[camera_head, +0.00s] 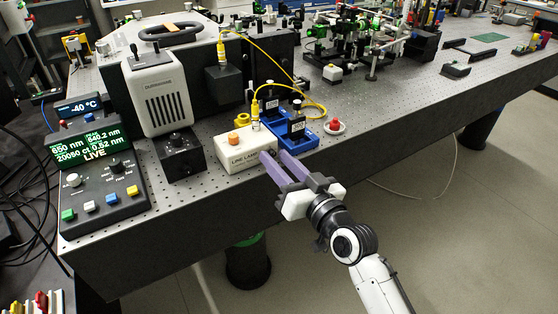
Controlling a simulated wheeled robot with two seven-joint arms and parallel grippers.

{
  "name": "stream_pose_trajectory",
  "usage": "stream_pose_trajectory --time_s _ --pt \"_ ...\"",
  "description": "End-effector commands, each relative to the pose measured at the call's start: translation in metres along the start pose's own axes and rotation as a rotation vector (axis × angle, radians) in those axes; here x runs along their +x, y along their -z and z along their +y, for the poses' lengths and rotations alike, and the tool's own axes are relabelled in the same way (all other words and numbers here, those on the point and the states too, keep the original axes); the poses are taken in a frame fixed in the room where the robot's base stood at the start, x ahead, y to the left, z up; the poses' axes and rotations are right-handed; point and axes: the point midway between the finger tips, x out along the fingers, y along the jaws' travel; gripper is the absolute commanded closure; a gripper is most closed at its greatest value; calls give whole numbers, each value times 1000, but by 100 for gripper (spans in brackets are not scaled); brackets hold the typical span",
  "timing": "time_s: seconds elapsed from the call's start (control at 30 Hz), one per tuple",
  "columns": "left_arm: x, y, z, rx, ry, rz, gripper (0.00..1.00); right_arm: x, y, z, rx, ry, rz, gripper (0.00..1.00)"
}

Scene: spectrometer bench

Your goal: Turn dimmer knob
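Which knob is the dimmer knob I cannot tell for sure. A black box (180,160) on the bench has a dark round knob (177,139) on top. To its right, a white box marked LINE LAMP (240,155) carries an orange knob or button (233,139). The control console (105,195) at the left has a white knob (73,180) and a black knob (117,166). My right gripper (272,155) has purple fingers, apart with nothing seen between them, by the right end of the LINE LAMP box. Whether they touch it I cannot tell. My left gripper is not in view.
Blue mounts (305,141) with black holders stand just beyond my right gripper, with a red button on a white base (335,127) to their right. A yellow cable (318,111) loops behind. A white-fronted instrument (160,95) stands behind the black box. The bench's front right is clear.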

Motion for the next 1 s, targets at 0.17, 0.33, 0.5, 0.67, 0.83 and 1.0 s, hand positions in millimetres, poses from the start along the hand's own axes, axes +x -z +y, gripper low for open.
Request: stream_pose_trajectory --time_s 0.17,0.33,0.5,0.67,0.83,1.0 --pt "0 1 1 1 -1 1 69 -11 -1 1 -1 -1 -1 69" --pt "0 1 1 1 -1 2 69 -43 -2 1 -2 -1 -3 69" --pt "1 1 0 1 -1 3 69 -76 -2 0 -1 0 -3 69" --pt "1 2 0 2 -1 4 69 -96 -1 1 -1 -1 -2 69" --pt "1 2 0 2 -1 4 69 -103 0 0 0 0 0 69" --pt "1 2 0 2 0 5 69 -103 0 0 1 0 0 69"
